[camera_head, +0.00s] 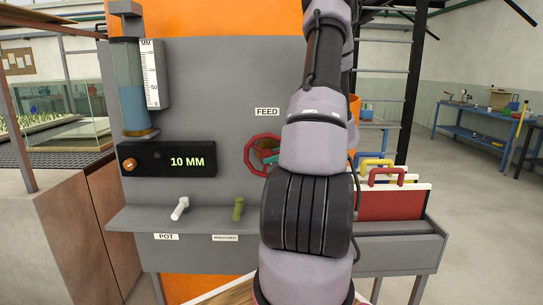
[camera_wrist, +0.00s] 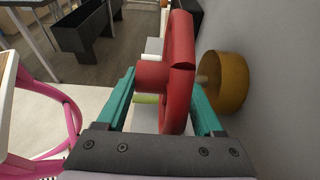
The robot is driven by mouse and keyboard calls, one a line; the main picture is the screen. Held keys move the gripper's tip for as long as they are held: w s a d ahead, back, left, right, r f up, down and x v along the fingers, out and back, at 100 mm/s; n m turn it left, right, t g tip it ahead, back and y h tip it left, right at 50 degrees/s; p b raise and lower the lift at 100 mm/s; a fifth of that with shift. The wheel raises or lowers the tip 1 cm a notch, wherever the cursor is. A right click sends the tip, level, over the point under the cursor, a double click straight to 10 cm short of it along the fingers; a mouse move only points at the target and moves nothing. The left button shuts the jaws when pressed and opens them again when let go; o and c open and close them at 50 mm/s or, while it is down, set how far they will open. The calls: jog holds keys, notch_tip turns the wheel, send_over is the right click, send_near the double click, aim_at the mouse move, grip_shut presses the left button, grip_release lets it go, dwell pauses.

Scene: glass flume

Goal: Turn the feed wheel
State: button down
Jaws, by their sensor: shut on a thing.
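The red feed wheel (camera_head: 248,155) is on the grey panel under the FEED label (camera_head: 267,112), partly hidden by my arm in the head view. In the wrist view the red wheel (camera_wrist: 180,60) stands edge-on, with a stubby red hub (camera_wrist: 150,76) on its left and a brass-coloured round part (camera_wrist: 225,80) on the panel side. My gripper (camera_wrist: 163,88) has its teal fingers on either side of the hub and rim and is shut on the wheel. The exact contact is hard to see. The display (camera_head: 188,161) reads 10 MM.
A blue-filled tube (camera_head: 130,85) and a scale (camera_head: 151,75) are at the panel's upper left. A white lever (camera_head: 180,208) and a green one (camera_head: 238,208) stand on the ledge below. Handled plates, the front one red (camera_head: 392,201), sit in a rack to the right.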

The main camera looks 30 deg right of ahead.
jog(key=t+y, duration=0.1)
jog(key=y, duration=0.1)
jog(key=f+t+y, duration=0.1)
jog(key=t+y, duration=0.1)
jog(key=shift+d+t+y, duration=0.15)
jog(key=shift+t+y, duration=0.15)
jog(key=t+y, duration=0.2)
jog(key=y, duration=0.2)
jog(key=shift+w+a+f+t+y, duration=0.1)
jog(key=shift+a+f+t+y, duration=0.1)
jog(key=shift+f+t+y, duration=0.15)
jog(key=shift+a, duration=0.1)
grip_release()
